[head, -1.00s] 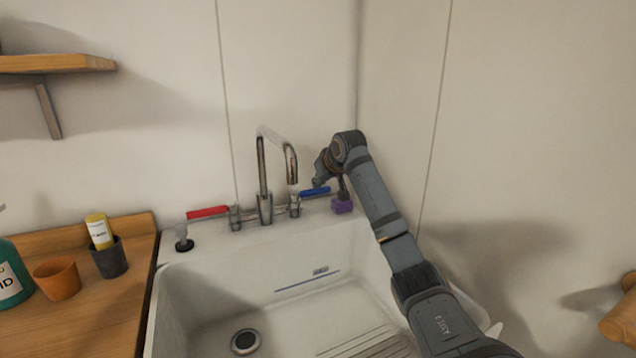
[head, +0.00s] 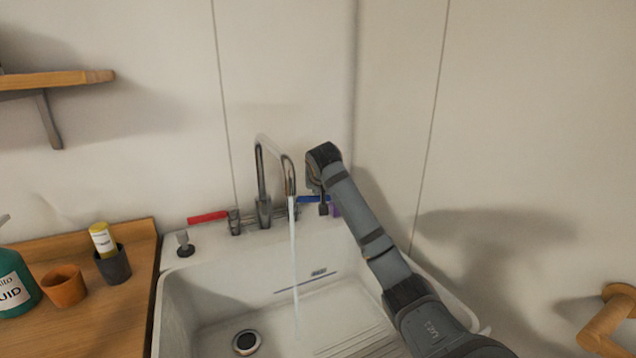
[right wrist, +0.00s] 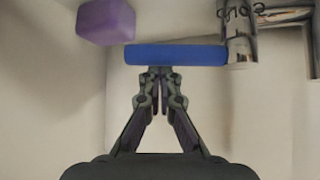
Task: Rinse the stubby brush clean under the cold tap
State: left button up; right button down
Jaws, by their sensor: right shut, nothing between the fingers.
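The tap (head: 263,190) is a chrome gooseneck behind the white sink, and a stream of water (head: 293,260) runs from its spout into the basin. The blue cold-tap lever (head: 308,199) points right from its chrome valve. In the right wrist view the lever (right wrist: 175,55) lies across the tips of my right gripper (right wrist: 161,73). The gripper is shut with nothing between its fingers, its tips at the lever's near side. In the head view my right gripper (head: 323,208) is small and partly hidden by my arm. I cannot see the stubby brush or my left gripper.
A purple block (right wrist: 106,20) sits beside the lever. The red lever (head: 207,216) and a stopper (head: 185,243) are left of the tap. The counter holds an orange cup (head: 64,286), a dark cup (head: 114,266) and a green bottle (head: 14,285). The basin (head: 225,310) looks empty.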

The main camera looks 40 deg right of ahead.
jog(key=shift+s+a, duration=0.25)
jog(key=shift+s, duration=0.05)
pick_arm(q)
jog(key=shift+s+r+p, duration=0.35)
jog(key=shift+s, duration=0.4)
pick_arm(e)
jog(key=shift+s+a, duration=0.15)
jog(key=shift+s, duration=0.05)
notch_tip(320, 180, up, 3)
jog(key=w+d+p, duration=0.2)
jog(key=p, duration=0.2)
pick_arm(q)
jog(key=r, duration=0.2)
jog(key=w+r+b, duration=0.1)
jog(key=shift+d+r, duration=0.1)
jog(key=shift+d, duration=0.25)
pick_arm(e)
jog(key=v, duration=0.8)
jog(key=shift+a, duration=0.5)
jog(key=shift+a+r, duration=0.1)
